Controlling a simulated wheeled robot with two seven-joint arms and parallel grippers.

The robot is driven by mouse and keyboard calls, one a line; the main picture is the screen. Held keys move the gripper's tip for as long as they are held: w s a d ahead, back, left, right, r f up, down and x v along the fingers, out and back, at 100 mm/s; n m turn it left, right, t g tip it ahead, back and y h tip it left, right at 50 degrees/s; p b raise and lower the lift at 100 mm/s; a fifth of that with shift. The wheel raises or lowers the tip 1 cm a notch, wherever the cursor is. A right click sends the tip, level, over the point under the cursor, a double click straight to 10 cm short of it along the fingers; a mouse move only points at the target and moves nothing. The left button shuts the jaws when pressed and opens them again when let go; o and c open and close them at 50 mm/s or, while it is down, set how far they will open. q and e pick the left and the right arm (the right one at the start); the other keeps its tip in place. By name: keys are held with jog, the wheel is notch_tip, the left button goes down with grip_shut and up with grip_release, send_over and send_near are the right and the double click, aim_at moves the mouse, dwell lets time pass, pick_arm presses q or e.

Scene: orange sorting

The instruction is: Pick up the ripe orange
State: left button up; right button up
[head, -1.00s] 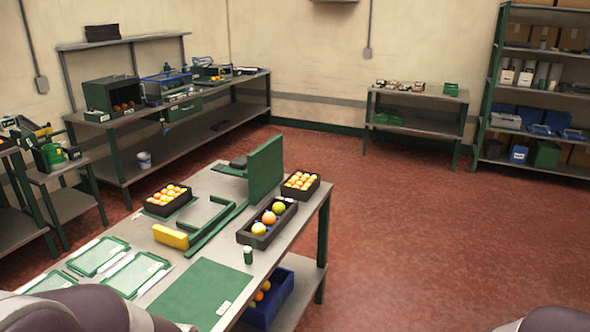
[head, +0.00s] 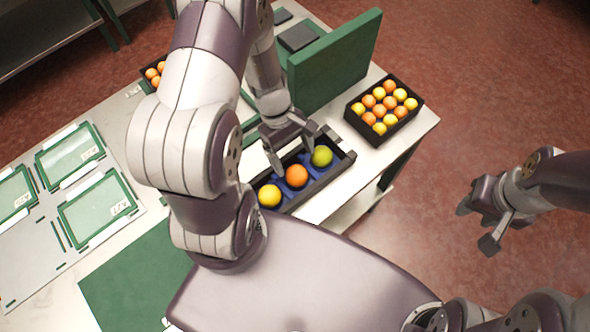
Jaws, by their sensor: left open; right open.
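A black tray (head: 340,171) with a blue liner holds three fruits in a row: a yellow one (head: 269,195), an orange-coloured one (head: 297,175) in the middle and a green-yellow one (head: 322,156). The middle one looks like the ripe orange. My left gripper (head: 291,163) is open and points down over the tray, its fingers apart near the middle orange. Contact cannot be told. My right gripper (head: 474,228) is open and empty, out to the right above the red floor.
A green upright panel (head: 335,62) stands behind the tray. A black crate (head: 407,117) full of orange and yellow fruits is at the table's right corner. Another crate (head: 147,78) is partly hidden by my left arm. Green-framed plates (head: 97,208) and a green mat (head: 130,285) lie at left.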

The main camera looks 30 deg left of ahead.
aim_at(295, 170)
pick_arm(q)
jog(key=f, duration=0.1)
jog(key=s+d+f, duration=0.1)
jog(key=s+f, duration=0.1)
jog(key=shift+s+d, duration=0.15)
jog(key=shift+d, duration=0.1)
jog(key=shift+f, duration=0.1)
jog(key=shift+w, duration=0.35)
jog(key=c, duration=1.1)
jog(key=shift+s, duration=0.15)
jog(key=shift+c, duration=0.3)
pick_arm(e)
jog(key=shift+s+r, duration=0.25)
jog(key=shift+s, duration=0.45)
